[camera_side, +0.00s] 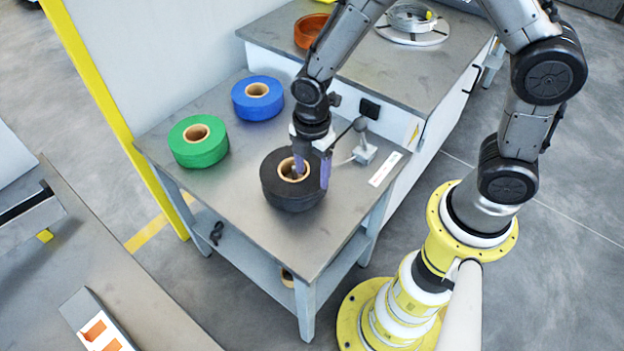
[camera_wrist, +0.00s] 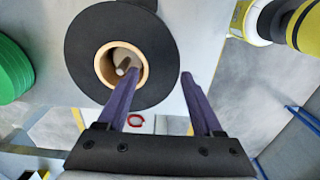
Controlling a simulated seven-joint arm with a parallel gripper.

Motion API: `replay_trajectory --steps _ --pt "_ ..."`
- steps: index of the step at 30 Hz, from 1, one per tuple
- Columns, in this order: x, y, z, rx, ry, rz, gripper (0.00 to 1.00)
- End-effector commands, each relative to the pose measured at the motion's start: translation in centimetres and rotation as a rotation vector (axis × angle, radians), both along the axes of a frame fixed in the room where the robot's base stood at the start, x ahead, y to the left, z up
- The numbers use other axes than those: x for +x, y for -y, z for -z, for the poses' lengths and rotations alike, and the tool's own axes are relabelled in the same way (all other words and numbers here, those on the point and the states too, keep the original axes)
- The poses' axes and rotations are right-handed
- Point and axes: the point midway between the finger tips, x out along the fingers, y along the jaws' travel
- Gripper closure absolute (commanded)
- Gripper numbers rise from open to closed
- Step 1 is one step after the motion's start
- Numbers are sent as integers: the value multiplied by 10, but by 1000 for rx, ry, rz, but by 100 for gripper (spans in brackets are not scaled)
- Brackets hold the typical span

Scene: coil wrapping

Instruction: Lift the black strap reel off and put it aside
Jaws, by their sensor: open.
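The black strap reel (camera_side: 290,196) lies flat on the grey metal table, with a tan core around its hole. It also fills the upper middle of the wrist view (camera_wrist: 84,50). My gripper (camera_side: 311,170) points down at the reel and is open, with purple fingers. In the wrist view (camera_wrist: 160,75) one fingertip overlaps the core opening and the other is at the reel's outer edge. Nothing is held between them. I cannot tell how deep the fingers reach. A small grey peg-like shape (camera_wrist: 124,66) shows inside the core.
A green reel (camera_side: 198,142) and a blue reel (camera_side: 258,98) lie behind left on the same table (camera_side: 235,215). A small grey device with a lever (camera_side: 364,153) stands right of my gripper. A higher bench (camera_side: 395,75) behind holds an orange ring (camera_side: 309,30). The table's front is clear.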

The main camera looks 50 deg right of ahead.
Motion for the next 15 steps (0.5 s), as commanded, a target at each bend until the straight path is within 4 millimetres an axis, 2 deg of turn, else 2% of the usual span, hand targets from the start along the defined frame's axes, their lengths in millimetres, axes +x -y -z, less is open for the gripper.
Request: replay_trajectory --steps 1,6,15 --pt "-1 0 9 -1 -4 0 32" --pt "0 0 29 0 -1 0 32" --pt "0 0 40 0 1 0 32"
